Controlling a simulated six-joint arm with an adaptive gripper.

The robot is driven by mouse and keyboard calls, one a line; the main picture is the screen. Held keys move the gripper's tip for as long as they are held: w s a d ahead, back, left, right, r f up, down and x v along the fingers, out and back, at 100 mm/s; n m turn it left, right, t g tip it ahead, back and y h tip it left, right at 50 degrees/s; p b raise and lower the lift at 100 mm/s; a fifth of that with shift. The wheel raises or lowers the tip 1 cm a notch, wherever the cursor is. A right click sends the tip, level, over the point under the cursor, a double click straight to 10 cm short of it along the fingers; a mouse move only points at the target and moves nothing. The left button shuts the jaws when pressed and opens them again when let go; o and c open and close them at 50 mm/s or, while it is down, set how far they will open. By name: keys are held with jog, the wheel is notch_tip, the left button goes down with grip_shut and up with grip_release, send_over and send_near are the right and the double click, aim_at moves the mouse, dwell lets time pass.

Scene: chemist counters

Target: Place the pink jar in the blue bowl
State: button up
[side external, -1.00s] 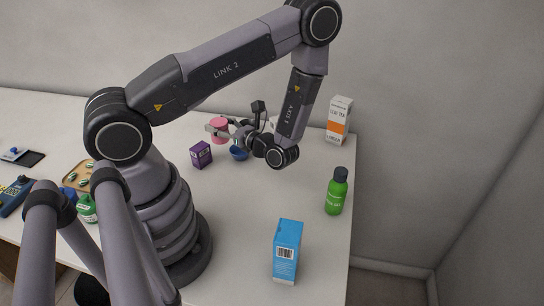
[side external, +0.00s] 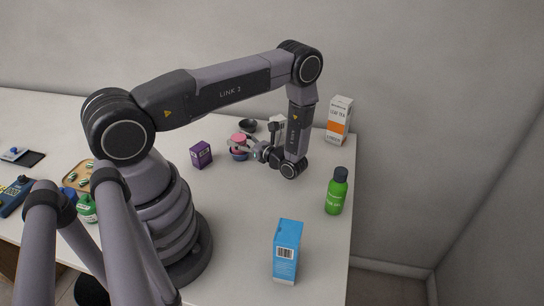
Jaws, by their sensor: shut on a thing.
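The pink jar (side external: 238,139) is upright, low over or in the blue bowl (side external: 239,156); I cannot tell whether it touches the bowl's bottom. The bowl is mostly hidden behind the jar and my gripper. My gripper (side external: 241,146) is shut on the pink jar from the right side.
A purple box (side external: 201,154) stands just left of the bowl. A black bowl (side external: 248,125) sits behind the jar. A white and orange tea box (side external: 338,120), a green bottle (side external: 337,191) and a blue box (side external: 287,251) stand on the right. The front middle of the counter (side external: 245,220) is clear.

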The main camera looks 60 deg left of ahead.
jog(key=o, duration=1.1)
jog(key=shift+f, duration=0.1)
jog(key=shift+o, duration=0.2)
